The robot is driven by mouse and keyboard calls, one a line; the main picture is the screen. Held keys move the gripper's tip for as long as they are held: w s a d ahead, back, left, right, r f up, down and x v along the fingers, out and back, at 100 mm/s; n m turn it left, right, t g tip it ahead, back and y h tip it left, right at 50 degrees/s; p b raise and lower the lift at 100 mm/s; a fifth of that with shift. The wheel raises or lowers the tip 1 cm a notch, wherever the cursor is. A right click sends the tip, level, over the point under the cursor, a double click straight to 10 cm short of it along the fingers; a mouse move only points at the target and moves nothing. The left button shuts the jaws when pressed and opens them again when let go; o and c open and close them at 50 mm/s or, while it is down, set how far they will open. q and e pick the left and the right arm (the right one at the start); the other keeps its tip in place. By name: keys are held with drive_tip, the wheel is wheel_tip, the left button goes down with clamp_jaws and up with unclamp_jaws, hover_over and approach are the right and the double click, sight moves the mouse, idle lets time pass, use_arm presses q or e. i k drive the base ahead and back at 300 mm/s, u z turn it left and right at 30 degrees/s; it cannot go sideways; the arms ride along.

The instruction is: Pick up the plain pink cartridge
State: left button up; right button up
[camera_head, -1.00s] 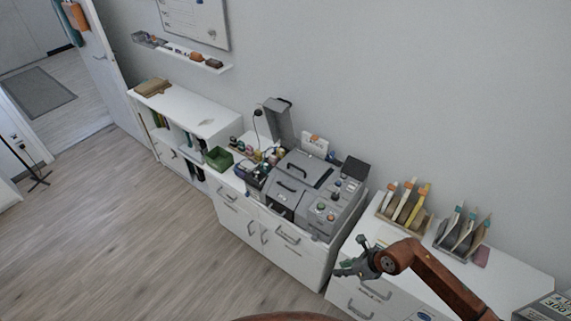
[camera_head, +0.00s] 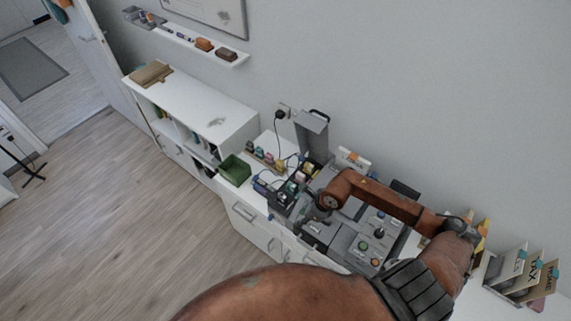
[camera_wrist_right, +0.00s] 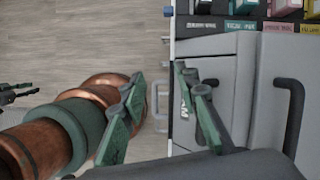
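In the right wrist view a pink cartridge (camera_wrist_right: 284,6) stands in a slot at the top right, cut by the frame edge, between a teal and a yellow one. In the head view my right gripper (camera_head: 318,208) is at the machine's left front, below the cartridges. Dark finger-like parts show at the wrist view's left edge, perhaps my left gripper (camera_wrist_right: 20,94).
The grey machine (camera_head: 363,226) is partly covered by my arm, with its raised lid (camera_head: 312,136) behind. A green bin (camera_head: 235,170) stands left of the cartridges. Card holders (camera_head: 520,278) stand at the right.

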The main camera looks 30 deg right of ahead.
sight(301, 177)
drive_tip(key=z, duration=0.2)
drive_tip(key=i, duration=0.9)
drive_tip(key=z, duration=0.35)
